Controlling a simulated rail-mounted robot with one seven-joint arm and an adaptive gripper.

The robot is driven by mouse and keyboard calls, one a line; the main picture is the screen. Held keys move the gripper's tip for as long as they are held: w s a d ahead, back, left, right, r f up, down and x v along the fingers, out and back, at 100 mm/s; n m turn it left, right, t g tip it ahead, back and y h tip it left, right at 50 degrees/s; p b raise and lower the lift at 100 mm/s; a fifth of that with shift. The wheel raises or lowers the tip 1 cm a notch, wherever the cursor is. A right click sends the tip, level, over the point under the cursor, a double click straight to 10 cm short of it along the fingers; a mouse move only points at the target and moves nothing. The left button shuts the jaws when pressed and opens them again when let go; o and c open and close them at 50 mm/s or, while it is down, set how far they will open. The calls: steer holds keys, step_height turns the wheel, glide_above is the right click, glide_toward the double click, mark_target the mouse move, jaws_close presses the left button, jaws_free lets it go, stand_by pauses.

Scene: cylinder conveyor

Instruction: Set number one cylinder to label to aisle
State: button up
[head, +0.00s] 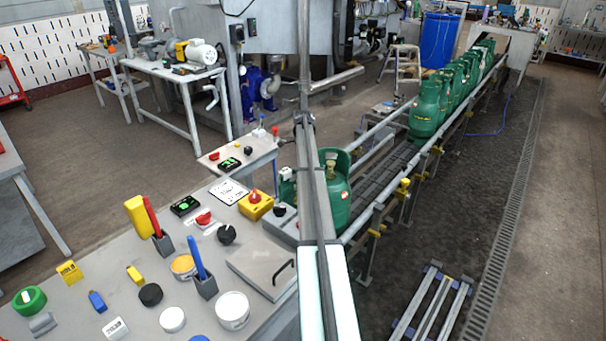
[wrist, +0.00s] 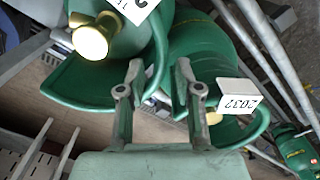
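Green gas cylinders stand upright on the roller conveyor (head: 385,170). One cylinder (head: 336,200) is at the near end, partly hidden behind my grey column, with a small red and white mark on its side. Others (head: 427,112) form a row farther back. In the wrist view, two cylinders with brass valves show close up: one at upper left (wrist: 100,85) with a partly cut-off white tag, and one at right (wrist: 200,55) with a white tag (wrist: 238,95) reading "2032". My gripper (wrist: 159,78) is open; its fingers are apart in front of the cylinder collars. I cannot tell whether they touch.
A worktable (head: 110,270) at front left holds tubs, knobs and tools. A blue barrel (head: 438,42) stands behind the conveyor. A floor drain (head: 505,200) runs along the right, and a low metal rack (head: 433,305) lies on the floor. The floor right of the drain is clear.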

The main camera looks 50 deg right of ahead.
step_height(320, 180, up, 7)
stand_by(0.3)
